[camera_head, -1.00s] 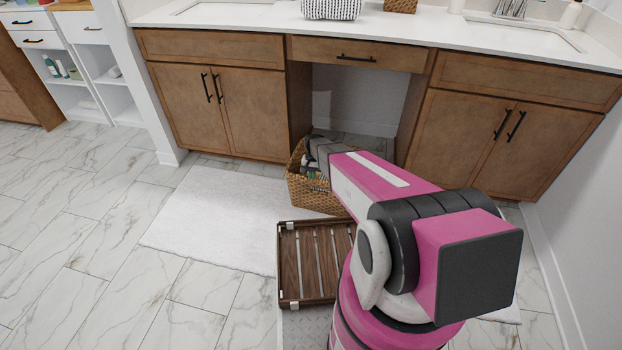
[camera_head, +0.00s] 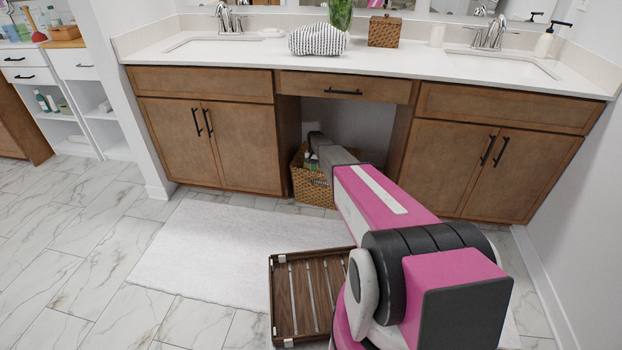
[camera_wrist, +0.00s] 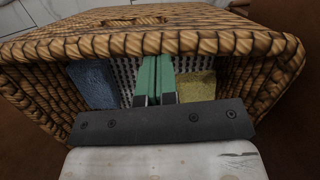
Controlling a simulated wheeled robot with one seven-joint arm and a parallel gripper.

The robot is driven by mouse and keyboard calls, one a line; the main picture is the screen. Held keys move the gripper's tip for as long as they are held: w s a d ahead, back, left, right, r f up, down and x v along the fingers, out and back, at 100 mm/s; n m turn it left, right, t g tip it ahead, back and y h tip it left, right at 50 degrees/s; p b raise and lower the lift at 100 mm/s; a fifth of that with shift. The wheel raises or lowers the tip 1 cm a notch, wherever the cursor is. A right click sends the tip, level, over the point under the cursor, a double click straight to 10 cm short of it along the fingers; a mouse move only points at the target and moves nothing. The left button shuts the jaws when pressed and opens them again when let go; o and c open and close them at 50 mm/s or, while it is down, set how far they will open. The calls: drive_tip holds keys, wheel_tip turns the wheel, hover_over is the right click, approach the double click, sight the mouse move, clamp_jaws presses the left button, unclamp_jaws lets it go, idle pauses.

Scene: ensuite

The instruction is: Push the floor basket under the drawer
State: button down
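The woven floor basket (camera_head: 318,190) stands on the floor at the knee opening between the two vanity cabinets, below the middle drawer (camera_head: 345,88). Its right part is hidden behind my arm. My gripper reaches down at the basket; its fingertips are hidden in the head view. In the wrist view, the basket's braided rim (camera_wrist: 225,42) crosses above my gripper (camera_wrist: 156,75). The two narrow greenish fingers look close together, with nothing clearly held between them. Blue (camera_wrist: 93,82) and yellow (camera_wrist: 195,84) items show inside the basket on either side.
A slatted dark wooden tray (camera_head: 284,305) lies on the white mat (camera_head: 190,255) in front of the vanity. The left cabinet (camera_head: 215,140) and right cabinet (camera_head: 500,165) flank the opening. Marble-look floor (camera_head: 80,260) is clear at left; a wall closes the right side.

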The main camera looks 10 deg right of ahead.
drive_tip(key=w, duration=0.1)
drive_tip(key=w+d, duration=0.1)
drive_tip(key=w, duration=0.2)
drive_tip(key=shift+d+f, duration=0.2)
drive_tip(key=shift+f, duration=0.1)
drive_tip(key=shift+r, duration=0.15)
drive_tip(key=w+d+r, duration=0.1)
drive_tip(key=w+d, duration=0.2)
drive_tip(key=w, duration=0.8)
drive_tip(key=s+a+r+n, duration=0.1)
drive_tip(key=s+r, duration=0.8)
drive_tip(key=s, duration=1.3)
drive_tip(key=s+a+r+n+t, duration=0.1)
drive_tip(key=s+r, duration=0.8)
drive_tip(key=s, duration=1.2)
drive_tip(key=s+a+r+n+t, duration=0.1)
drive_tip(key=s+r, duration=0.8)
drive_tip(key=s, duration=1.3)
drive_tip(key=shift+s+a+r+h, duration=0.3)
drive_tip(key=shift+s+a+r, duration=0.05)
drive_tip(key=shift+a, duration=0.55)
